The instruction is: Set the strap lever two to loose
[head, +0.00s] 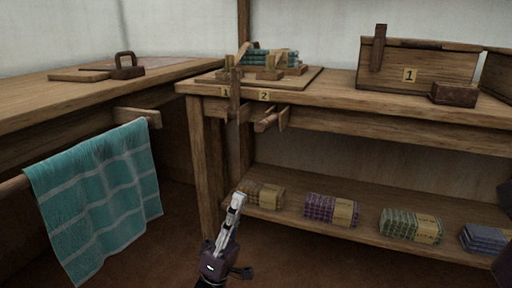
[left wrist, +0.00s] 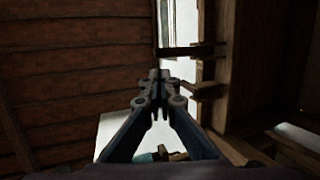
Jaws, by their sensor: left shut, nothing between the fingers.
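Lever two (head: 268,123) is a wooden bar below the number 2 label (head: 264,96) on the bench's front edge. It sticks out roughly level towards me. The fingers of my right gripper are not visible.
A board with folded cloth (head: 270,58) lies above the levers. A box numbered 1 (head: 420,68) and a dark block (head: 453,93) stand to its right. The lower shelf (head: 290,217) holds several cloth bundles. A teal cloth (head: 95,195) hangs on a roller at left.

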